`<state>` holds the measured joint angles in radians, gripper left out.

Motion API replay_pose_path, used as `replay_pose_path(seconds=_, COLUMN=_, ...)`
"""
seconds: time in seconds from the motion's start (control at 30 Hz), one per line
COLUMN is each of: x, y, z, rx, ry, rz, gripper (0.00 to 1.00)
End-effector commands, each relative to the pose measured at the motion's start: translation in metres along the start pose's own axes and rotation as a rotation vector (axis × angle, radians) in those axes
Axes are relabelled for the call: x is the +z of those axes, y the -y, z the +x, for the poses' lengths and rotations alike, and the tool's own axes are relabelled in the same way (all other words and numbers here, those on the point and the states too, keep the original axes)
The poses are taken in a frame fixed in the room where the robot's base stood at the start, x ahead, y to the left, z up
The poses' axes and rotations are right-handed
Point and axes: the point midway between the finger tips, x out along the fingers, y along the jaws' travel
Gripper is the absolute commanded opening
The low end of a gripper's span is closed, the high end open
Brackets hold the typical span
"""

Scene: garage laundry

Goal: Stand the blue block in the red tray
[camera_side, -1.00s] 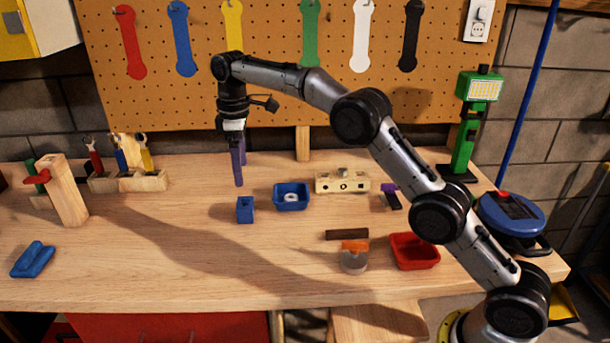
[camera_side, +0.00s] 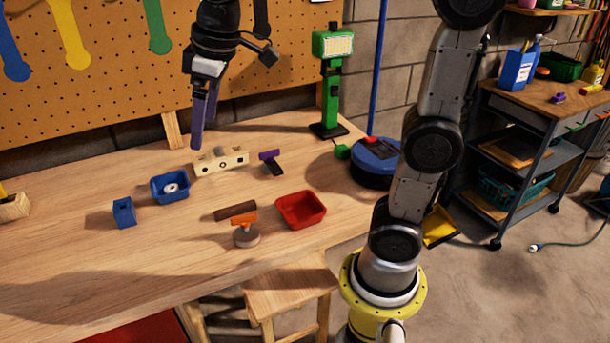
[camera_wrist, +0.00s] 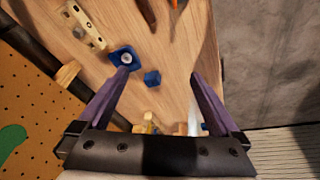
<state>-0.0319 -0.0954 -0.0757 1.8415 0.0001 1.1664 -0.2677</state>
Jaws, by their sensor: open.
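The blue block (camera_side: 124,213) stands on the bench at the left in the side view, apart from the small blue tray beside it. The red tray (camera_side: 304,221) is on the bench right of centre and looks empty. My gripper (camera_side: 204,137) is above the back of the bench, open and empty, its purple fingers pointing down. In the wrist view my gripper (camera_wrist: 160,75) has its fingers wide apart. The blue block (camera_wrist: 152,78) shows between the fingertips there, farther off on the bench and touched by neither. The red tray is not visible in the wrist view.
A small blue tray (camera_side: 168,198) with a white ring in it sits right of the block. A wooden block with holes (camera_side: 221,162), a dark bar (camera_side: 235,211) and an orange-handled tool (camera_side: 245,230) lie between the trays. A green lamp (camera_side: 331,85) stands behind.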

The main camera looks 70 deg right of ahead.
Motion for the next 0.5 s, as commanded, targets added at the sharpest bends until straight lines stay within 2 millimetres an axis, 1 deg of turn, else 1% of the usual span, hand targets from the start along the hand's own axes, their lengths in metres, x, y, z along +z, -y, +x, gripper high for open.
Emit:
replay_pose_path(seconds=0.03, x=0.023, y=0.005, z=-0.004, rx=0.007, ry=-0.021, rz=0.03, gripper=0.99)
replay_pose_path(seconds=0.17, x=0.075, y=0.017, z=-0.004, rx=0.02, ry=-0.072, rz=0.114, gripper=0.99)
replay_pose_path(seconds=0.2, x=0.091, y=0.021, z=-0.002, rx=0.024, ry=-0.087, rz=0.139, gripper=0.99)
replay_pose_path(seconds=0.3, x=0.128, y=0.03, z=0.006, rx=0.031, ry=-0.124, rz=0.196, gripper=0.99)
replay_pose_path(seconds=0.4, x=0.156, y=0.037, z=0.017, rx=0.035, ry=-0.153, rz=0.244, gripper=0.99)
replay_pose_path(seconds=0.5, x=0.175, y=0.043, z=0.026, rx=0.037, ry=-0.171, rz=0.276, gripper=0.99)
